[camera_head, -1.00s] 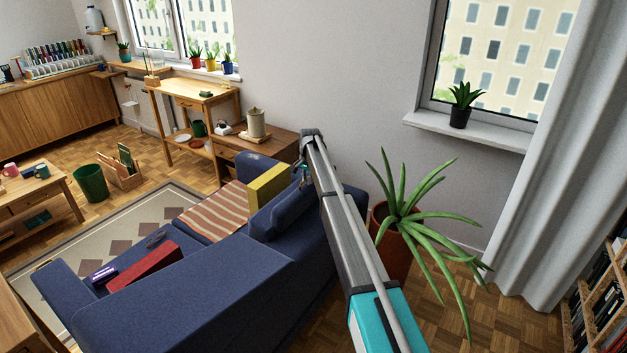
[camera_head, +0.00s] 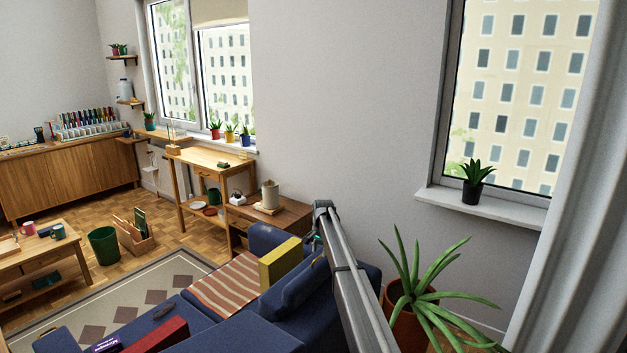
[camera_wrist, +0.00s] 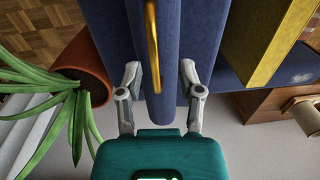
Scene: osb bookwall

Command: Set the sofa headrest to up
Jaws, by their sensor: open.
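The blue sofa (camera_head: 245,333) stands low in the middle of the head view. Its headrest (camera_head: 303,287) is a blue padded piece at the right end, beside a yellow cushion (camera_head: 280,263). In the wrist view the headrest (camera_wrist: 168,75) shows as a narrow blue pad with a curved gold bar (camera_wrist: 152,45) along it. My gripper (camera_wrist: 160,72) is open, with one finger on each side of the headrest's edge. I cannot tell whether either finger touches it. In the head view my gripper (camera_head: 314,245) is partly hidden behind my arm, just above the headrest.
A potted plant (camera_head: 410,310) stands right of my arm, and its leaves also show at the left of the wrist view (camera_wrist: 50,95). A wooden side table (camera_head: 290,218) is behind the sofa's far end.

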